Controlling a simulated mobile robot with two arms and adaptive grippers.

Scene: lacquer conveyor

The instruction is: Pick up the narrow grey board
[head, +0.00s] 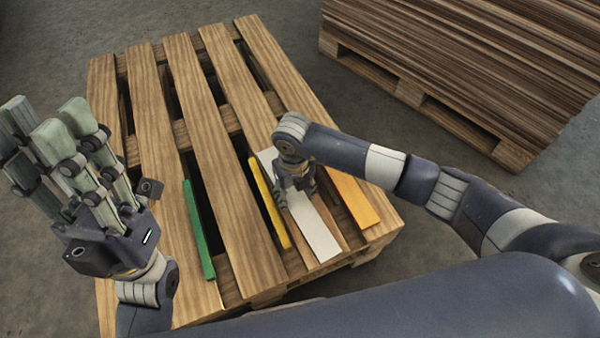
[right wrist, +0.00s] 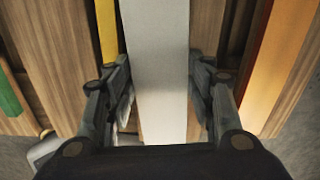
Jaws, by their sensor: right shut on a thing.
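The narrow grey board (head: 318,236) lies lengthwise on the wooden pallet, between a yellow board and an orange board. My right gripper (head: 292,190) is over the board and shut on it. In the right wrist view the grey board (right wrist: 157,70) runs between the two fingers of my right gripper (right wrist: 160,100), one on each side. Whether the board is lifted off the pallet cannot be told. My left gripper (head: 75,160) is raised at the left, above the pallet's left side, with its fingers spread open and nothing between them.
The pallet (head: 185,90) has slats with gaps between them. A green board (head: 198,230) lies to the left, the yellow board (head: 268,200) close left of the grey one, the orange board (head: 355,199) to its right. A tall stack of brown sheets (head: 470,50) stands on another pallet behind.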

